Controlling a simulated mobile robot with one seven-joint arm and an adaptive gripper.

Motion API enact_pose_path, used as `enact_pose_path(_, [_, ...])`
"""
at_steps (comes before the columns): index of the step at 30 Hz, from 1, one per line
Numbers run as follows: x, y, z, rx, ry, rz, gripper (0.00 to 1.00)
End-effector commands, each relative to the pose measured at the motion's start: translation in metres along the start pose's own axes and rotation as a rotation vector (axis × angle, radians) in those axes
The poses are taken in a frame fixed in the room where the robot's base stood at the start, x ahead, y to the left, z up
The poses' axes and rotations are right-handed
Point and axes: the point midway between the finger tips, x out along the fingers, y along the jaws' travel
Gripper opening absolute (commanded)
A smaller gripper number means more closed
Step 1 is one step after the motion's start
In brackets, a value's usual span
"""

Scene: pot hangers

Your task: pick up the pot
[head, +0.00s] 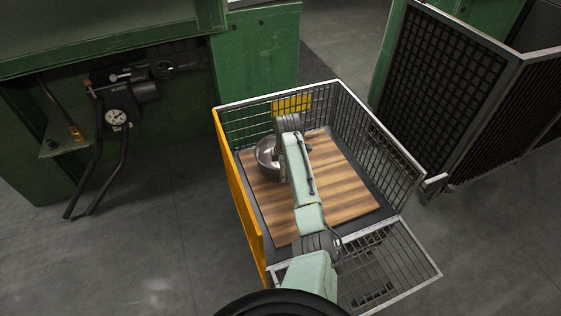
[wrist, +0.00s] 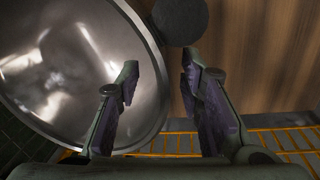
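The pot (head: 268,158) is a shiny metal bowl-like vessel on the wooden board (head: 345,190) inside the wire cart, near its left side. In the wrist view the pot (wrist: 70,65) fills the left, and a dark round part (wrist: 180,20) adjoins its rim at the upper right. My gripper (wrist: 157,75) is open, with a gap between its two fingers. The left finger overlaps the pot's rim in the picture; I cannot tell whether it touches. Nothing shows held between the fingers. In the head view my arm hides the gripper and part of the pot.
The cart has wire mesh walls (head: 385,150), an orange left panel (head: 238,200) and a lowered front mesh flap (head: 395,265). A green machine with a gauge (head: 117,117) stands left. A dark mesh fence (head: 445,85) stands right. The board's right part is clear.

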Motion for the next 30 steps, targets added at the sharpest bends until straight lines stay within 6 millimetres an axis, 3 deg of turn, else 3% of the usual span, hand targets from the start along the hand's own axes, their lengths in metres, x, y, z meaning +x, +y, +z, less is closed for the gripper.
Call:
enact_pose_path(4, [0.0135,-0.0002,-0.0005,-0.001,0.000,0.000,0.34])
enact_pose_path(11, [0.0149,0.0001,-0.0006,-0.002,0.000,0.002,0.34])
enact_pose_path(26, [0.0144,0.0002,-0.0006,-0.001,0.000,0.001,0.02])
enact_pose_path(30, [0.0144,0.0001,-0.0006,-0.001,0.000,0.001,0.00])
